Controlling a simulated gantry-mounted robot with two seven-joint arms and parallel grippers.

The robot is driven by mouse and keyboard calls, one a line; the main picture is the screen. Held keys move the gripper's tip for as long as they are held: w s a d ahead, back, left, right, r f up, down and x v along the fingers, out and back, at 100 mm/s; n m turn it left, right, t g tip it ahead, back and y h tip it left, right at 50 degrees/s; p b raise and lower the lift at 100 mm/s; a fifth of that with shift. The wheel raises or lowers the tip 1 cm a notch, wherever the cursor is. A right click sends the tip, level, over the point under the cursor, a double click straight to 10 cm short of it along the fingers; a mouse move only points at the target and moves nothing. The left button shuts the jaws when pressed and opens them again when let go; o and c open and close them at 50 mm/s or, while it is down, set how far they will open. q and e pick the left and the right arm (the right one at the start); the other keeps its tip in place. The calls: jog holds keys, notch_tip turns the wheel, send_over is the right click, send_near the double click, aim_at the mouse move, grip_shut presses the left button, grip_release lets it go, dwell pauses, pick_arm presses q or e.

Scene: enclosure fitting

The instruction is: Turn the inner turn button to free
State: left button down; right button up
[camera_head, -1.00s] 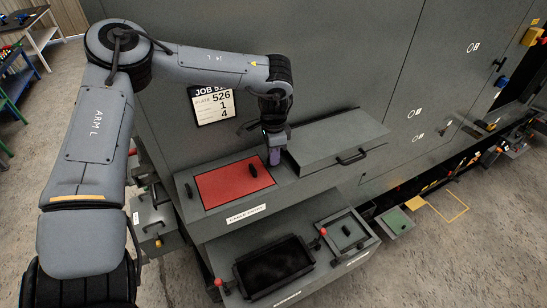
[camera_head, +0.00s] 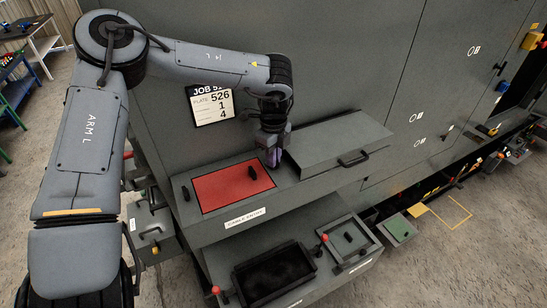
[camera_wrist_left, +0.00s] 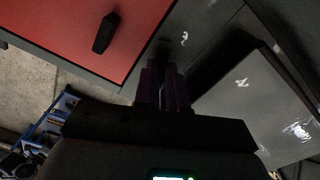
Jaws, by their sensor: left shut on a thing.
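A red panel (camera_head: 225,189) lies in the grey bench top, with a black grip (camera_head: 253,172) near its right side. A black turn button (camera_head: 186,193) shows at its left edge. My left gripper (camera_head: 273,159) reaches down just past the panel's right edge. In the left wrist view, its purple fingers (camera_wrist_left: 164,82) are close together, shut on the inner turn button, which they mostly hide. The red panel (camera_wrist_left: 75,30) and its black grip (camera_wrist_left: 106,33) are to their left there. The button's exact angle cannot be told. My right gripper is not in view.
A grey box with a sloping lid and black handle (camera_head: 354,160) stands close to the right of my left gripper. A black tray (camera_head: 275,275) and a small lidded box (camera_head: 349,238) sit on the lower shelf. A tall grey cabinet wall rises behind.

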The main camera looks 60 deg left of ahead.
pick_arm(q)
jog(key=m, duration=0.4)
jog(key=shift+m, duration=0.4)
dwell(0.4)
jog(key=c, duration=1.2)
grip_release()
notch_tip(320, 180, up, 11)
jog(key=shift+b, duration=0.45)
jog(key=shift+d, duration=0.1)
